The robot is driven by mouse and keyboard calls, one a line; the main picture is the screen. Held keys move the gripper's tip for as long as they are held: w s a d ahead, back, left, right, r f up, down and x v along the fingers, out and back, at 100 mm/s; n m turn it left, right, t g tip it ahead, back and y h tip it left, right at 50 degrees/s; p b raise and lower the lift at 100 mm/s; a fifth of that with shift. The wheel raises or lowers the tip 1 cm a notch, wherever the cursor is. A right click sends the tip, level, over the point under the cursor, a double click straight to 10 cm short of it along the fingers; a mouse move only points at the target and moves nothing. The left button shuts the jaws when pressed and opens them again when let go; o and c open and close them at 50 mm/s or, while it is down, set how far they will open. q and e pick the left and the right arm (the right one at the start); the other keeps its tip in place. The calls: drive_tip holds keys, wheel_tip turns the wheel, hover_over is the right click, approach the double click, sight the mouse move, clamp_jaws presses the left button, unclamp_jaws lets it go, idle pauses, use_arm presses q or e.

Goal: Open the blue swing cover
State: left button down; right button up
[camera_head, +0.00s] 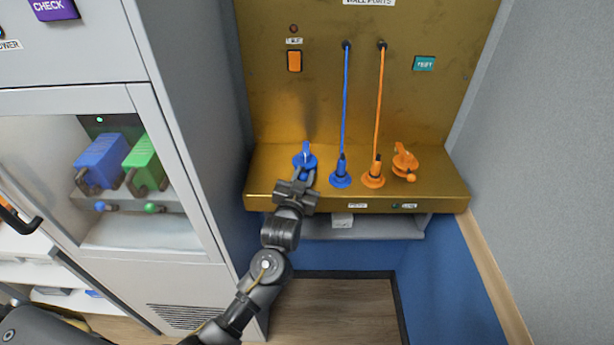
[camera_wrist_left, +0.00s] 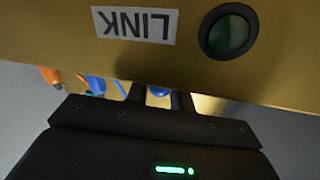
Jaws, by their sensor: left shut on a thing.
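The blue swing cover (camera_head: 305,158) sits on the left part of the gold ledge, with a blue upright part standing on it. My left gripper (camera_head: 304,178) reaches it from the front and is shut on a part of it. In the left wrist view, a small blue rounded piece (camera_wrist_left: 158,91) shows between the dark fingers of my left gripper (camera_wrist_left: 157,97). The ledge edge and the gripper hide much of the cover there, so I cannot tell how far it is swung. My right gripper is not in view.
Right of the cover stand a blue plug (camera_head: 341,175) and an orange plug (camera_head: 373,175), with cords rising to the wall panel. An orange swing cover (camera_head: 404,162) is farther right. The gold ledge (camera_head: 262,195) has a front edge below my gripper. A grey cabinet (camera_head: 185,90) stands left.

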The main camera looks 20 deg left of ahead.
use_arm(q)
drive_tip(key=shift+s+a+m+h, duration=0.15)
drive_tip(key=shift+a+m+h, duration=1.15)
drive_tip(key=shift+a+h, duration=0.65)
drive_tip(key=shift+d, duration=0.2)
drive_tip(key=c, duration=1.2)
unclamp_jaws()
drive_tip(key=shift+c, duration=0.2)
drive_tip(key=shift+s, duration=0.1)
